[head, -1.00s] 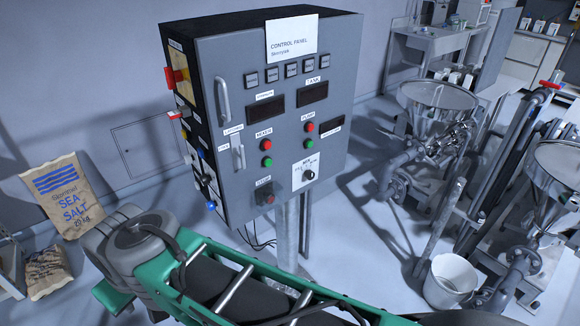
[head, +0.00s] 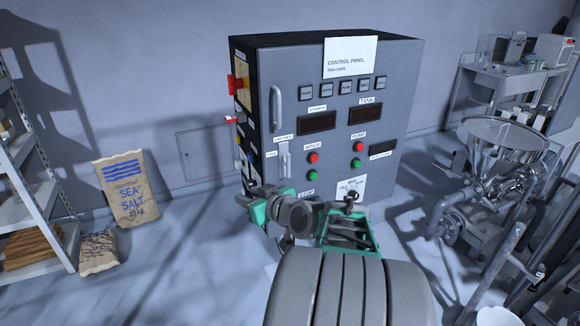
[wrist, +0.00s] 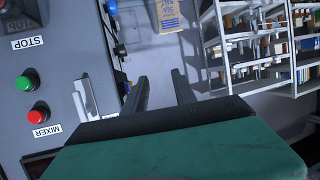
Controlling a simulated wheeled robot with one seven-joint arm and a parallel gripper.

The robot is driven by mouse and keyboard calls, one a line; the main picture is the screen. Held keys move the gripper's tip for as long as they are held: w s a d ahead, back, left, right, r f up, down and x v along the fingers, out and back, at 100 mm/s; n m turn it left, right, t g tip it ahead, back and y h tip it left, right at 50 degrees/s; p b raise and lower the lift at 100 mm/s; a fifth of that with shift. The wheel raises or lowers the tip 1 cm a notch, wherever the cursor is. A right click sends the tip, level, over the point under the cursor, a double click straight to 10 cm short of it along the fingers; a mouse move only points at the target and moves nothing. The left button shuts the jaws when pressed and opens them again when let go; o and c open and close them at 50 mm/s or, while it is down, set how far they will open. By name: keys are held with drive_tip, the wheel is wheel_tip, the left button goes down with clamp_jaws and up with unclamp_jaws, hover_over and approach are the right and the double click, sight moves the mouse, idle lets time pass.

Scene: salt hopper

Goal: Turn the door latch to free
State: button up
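The door latch (head: 284,160) is a small silver lever on the front of the grey control panel (head: 400,75). It stands upright, below a label that seems to read LATCHED, with another small label to its left. In the wrist view the latch (wrist: 86,98) is left of my fingers, apart from them. My gripper (head: 244,196) is in front of the panel's lower left, below the latch. In the wrist view my gripper (wrist: 159,76) has its two dark fingers apart with nothing between them.
A long door handle (head: 276,108) is above the latch. Red and green buttons (head: 312,166) are to its right. A red switch (head: 238,86) and small levers stick out from the panel's left side. A salt sack (head: 132,190) and shelf (head: 35,170) stand left; a steel hopper (head: 500,135) stands right.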

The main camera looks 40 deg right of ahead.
sight(289, 161)
drive_tip(key=s+d+r+m+t+h, duration=0.2)
drive_tip(key=s+d, duration=0.1)
drive_tip(key=d, duration=0.3)
drive_tip(key=s+d+r+m+t+h, duration=0.1)
drive_tip(key=s+d+r+h, duration=0.15)
drive_tip(key=d, duration=0.45)
drive_tip(key=p+x, duration=0.2)
drive_tip(key=x, duration=0.6)
drive_tip(key=shift+a+p, duration=0.2)
drive_tip(key=shift+p, duration=0.2)
drive_tip(key=shift+c, duration=0.5)
clamp_jaws()
